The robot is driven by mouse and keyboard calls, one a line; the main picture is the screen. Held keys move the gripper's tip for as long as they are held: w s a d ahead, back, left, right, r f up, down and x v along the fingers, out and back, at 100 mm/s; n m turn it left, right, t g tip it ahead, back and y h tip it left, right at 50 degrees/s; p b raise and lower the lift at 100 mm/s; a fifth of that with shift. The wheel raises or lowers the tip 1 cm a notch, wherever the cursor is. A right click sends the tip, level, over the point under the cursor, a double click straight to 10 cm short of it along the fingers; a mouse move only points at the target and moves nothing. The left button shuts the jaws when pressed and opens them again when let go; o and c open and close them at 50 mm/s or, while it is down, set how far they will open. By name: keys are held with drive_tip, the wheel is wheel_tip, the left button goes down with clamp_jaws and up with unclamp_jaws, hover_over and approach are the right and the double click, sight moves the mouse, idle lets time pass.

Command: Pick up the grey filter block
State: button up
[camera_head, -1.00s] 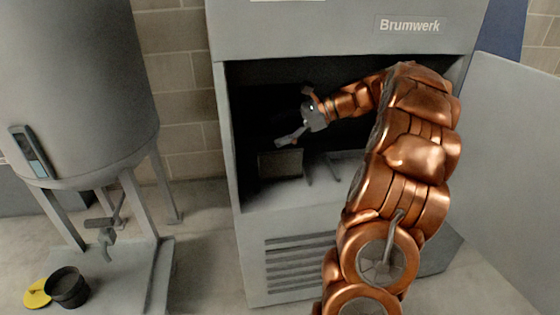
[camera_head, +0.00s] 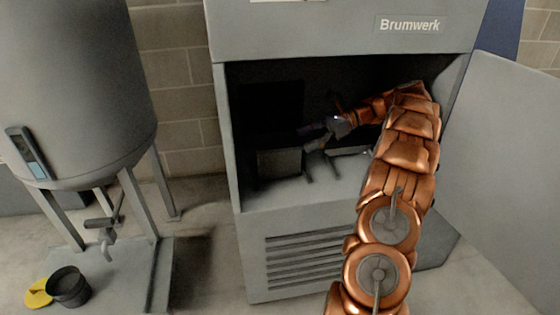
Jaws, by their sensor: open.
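The grey filter block (camera_head: 280,163) sits low in the left part of the open cabinet's (camera_head: 340,225) recess. Its front face is in shade and its edges are dim. My gripper (camera_head: 309,138) is inside the recess, above and to the right of the block, with its fingers spread and pointing left. Nothing shows between the fingers. They appear apart from the block, though the depth between them is hard to judge. My copper-coloured arm covers the right part of the recess.
The cabinet door (camera_head: 500,150) stands open at the right. A grey tank (camera_head: 75,90) on legs stands at the left, with a black cup (camera_head: 68,287) and yellow lid (camera_head: 38,294) below.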

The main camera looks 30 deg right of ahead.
sight(283, 147)
drive_tip(key=shift+b+x, duration=1.05)
drive_tip(key=shift+b, duration=0.25)
drive_tip(key=shift+a, duration=0.15)
drive_tip(key=shift+r+b+x, duration=0.2)
drive_tip(key=shift+b+x, duration=1.25)
drive_tip(key=shift+x, duration=1.05)
drive_tip(key=shift+s+a, duration=0.1)
drive_tip(key=shift+c, duration=0.3)
drive_tip(key=c, duration=1.2)
